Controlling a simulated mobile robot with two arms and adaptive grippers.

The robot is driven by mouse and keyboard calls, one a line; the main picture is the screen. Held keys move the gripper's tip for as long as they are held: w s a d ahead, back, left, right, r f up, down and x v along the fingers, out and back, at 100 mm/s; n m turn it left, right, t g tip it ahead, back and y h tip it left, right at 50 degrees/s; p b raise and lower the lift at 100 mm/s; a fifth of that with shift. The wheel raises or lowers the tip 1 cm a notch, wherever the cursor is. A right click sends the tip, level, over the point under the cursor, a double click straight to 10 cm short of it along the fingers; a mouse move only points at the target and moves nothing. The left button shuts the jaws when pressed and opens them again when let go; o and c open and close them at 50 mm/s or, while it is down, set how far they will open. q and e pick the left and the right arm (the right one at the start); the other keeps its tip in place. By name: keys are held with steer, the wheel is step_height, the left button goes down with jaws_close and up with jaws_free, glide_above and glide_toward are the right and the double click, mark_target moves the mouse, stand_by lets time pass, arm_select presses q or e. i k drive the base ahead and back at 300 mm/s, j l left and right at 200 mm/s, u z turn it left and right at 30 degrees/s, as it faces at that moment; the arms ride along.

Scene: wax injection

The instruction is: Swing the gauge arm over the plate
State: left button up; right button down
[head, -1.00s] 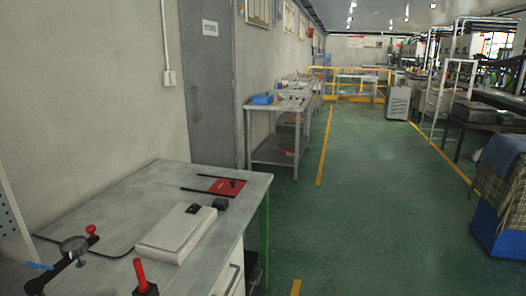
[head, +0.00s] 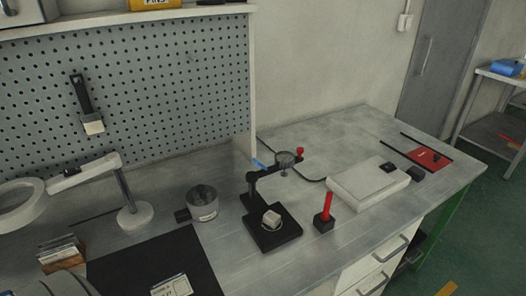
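The gauge stand has a square black base plate (head: 284,239) on the workbench, with a small pale block (head: 271,219) on it. The gauge arm (head: 270,171) is black and reaches from the post to the right and back, carrying a round dial gauge (head: 285,158). A red knob (head: 300,151) is at the arm's far end and a blue lever (head: 259,164) is near the post. The dial appears off to the back right of the plate. Neither of my grippers shows in the head view.
A red-handled tool (head: 327,207) stands right of the base, near a flat white box (head: 366,184). A grey round pot (head: 202,203) and a magnifier lamp (head: 133,213) are to the left. A pegboard (head: 170,90) rises behind.

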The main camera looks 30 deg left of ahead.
mark_target(252, 176)
steer(key=u, duration=0.95)
steer(key=i+l+u, duration=0.25)
steer(key=l, duration=0.4)
steer(key=l+u, duration=0.3)
steer(key=l, duration=0.3)
steer(key=i+l+u, duration=0.1)
steer(key=l+u, duration=0.15)
steer(key=l, duration=0.45)
